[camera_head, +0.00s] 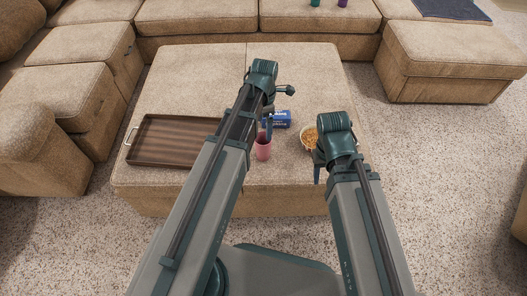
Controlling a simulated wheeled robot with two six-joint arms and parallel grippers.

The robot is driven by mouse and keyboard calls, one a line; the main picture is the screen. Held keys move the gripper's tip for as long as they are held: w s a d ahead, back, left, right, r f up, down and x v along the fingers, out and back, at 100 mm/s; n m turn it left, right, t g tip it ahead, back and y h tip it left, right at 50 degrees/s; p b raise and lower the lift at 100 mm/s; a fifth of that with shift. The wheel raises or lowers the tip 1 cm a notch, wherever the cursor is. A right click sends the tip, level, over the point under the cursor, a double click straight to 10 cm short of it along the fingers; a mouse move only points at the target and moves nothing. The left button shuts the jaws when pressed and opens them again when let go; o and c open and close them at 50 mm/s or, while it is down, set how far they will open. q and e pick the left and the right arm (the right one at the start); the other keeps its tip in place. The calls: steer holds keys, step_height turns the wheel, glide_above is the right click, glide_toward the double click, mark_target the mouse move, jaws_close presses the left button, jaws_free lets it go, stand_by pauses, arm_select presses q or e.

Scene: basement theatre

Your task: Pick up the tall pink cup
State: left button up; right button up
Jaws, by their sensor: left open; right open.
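The tall pink cup (263,150) stands upright on the beige ottoman (180,80), just right of my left forearm. My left gripper (268,122) points down at the cup's far side, close above its rim. It is open, and its fingertips are partly hidden behind my arm. I cannot tell whether it touches the cup. My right gripper (317,168) is open and empty near the ottoman's right front, beside the bowl and apart from the cup.
A blue box (281,118) lies just behind the cup. A bowl of orange snacks (307,137) is to the right, partly hidden by my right arm. A brown tray (165,140) lies at left. Sofa sections surround the ottoman; its back is clear.

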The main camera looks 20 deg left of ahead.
arm_select(q)
steer(key=b, duration=0.5)
glide_above(263, 144)
steer(key=s, duration=0.2)
steer(key=f, duration=0.4)
steer(key=d+f, duration=0.1)
steer(key=f, duration=0.1)
steer(key=shift+w+f, duration=0.1)
steer(key=shift+f, duration=0.1)
steer(key=f+b, duration=0.2)
steer(key=b, duration=0.1)
steer(key=f+b, duration=0.1)
steer(key=f, duration=0.1)
steer(key=shift+s+a, duration=0.1)
steer(key=shift+s, duration=0.25)
steer(key=shift+f+b, duration=0.6)
steer(key=shift+b, duration=0.2)
steer(key=shift+r, duration=0.1)
steer(key=shift+c, duration=0.2)
steer(key=c, duration=1.1)
